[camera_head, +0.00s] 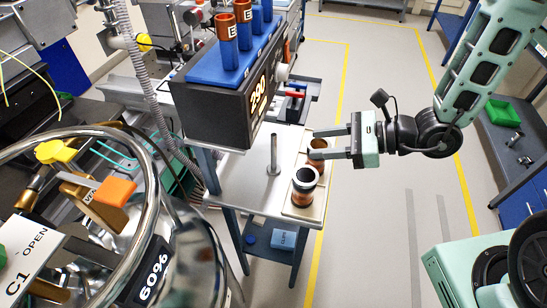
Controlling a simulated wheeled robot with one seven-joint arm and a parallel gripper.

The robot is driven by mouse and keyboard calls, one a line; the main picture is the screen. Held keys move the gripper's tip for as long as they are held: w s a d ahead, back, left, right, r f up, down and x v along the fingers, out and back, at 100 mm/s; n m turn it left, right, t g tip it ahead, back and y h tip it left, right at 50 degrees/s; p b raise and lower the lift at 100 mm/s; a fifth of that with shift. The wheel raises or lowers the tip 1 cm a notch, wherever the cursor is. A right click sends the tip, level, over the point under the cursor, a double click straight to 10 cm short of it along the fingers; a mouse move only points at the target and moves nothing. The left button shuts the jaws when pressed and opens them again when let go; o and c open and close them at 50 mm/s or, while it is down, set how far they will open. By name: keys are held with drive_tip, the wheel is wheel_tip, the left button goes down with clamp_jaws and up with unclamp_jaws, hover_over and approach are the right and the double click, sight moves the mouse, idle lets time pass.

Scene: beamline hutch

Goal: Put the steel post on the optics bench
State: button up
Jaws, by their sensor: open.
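The steel post (273,154) is a thin grey cylinder on a round foot. It stands upright on the pale top of a small table (238,182) near the middle of the head view. My gripper (313,144) is to the right of the post, pointing left, with its two fingers apart. A copper-coloured cup (318,151) shows at the fingertips; I cannot tell whether it is between or below them. The post is apart from the fingers. Which surface is the optics bench is not clear from this view.
A second copper cup with a dark top (304,184) stands on a tan board (309,211), close to the post. A black box (225,105) with a lit display and blue rack stands behind. A large steel vessel (160,240) fills the lower left.

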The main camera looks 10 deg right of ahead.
drive_tip(key=w+d+f+m+t+h, duration=0.2)
drive_tip(key=w+d+f+m+t, duration=0.1)
drive_tip(key=d, duration=0.1)
drive_tip(key=b, duration=1)
approach(274, 139)
drive_tip(key=w+x, duration=0.1)
drive_tip(key=x, duration=0.4)
drive_tip(key=shift+m, duration=0.3)
drive_tip(key=shift+f+p+x, duration=0.25)
drive_tip(key=shift+p+x, duration=0.2)
drive_tip(key=shift+x, duration=0.85)
drive_tip(key=shift+f+p+x, duration=0.2)
drive_tip(key=shift+p+x, duration=0.2)
drive_tip(key=shift+x, duration=0.95)
drive_tip(key=shift+s+d, duration=0.15)
drive_tip(key=shift+s, duration=0.05)
clamp_jaws()
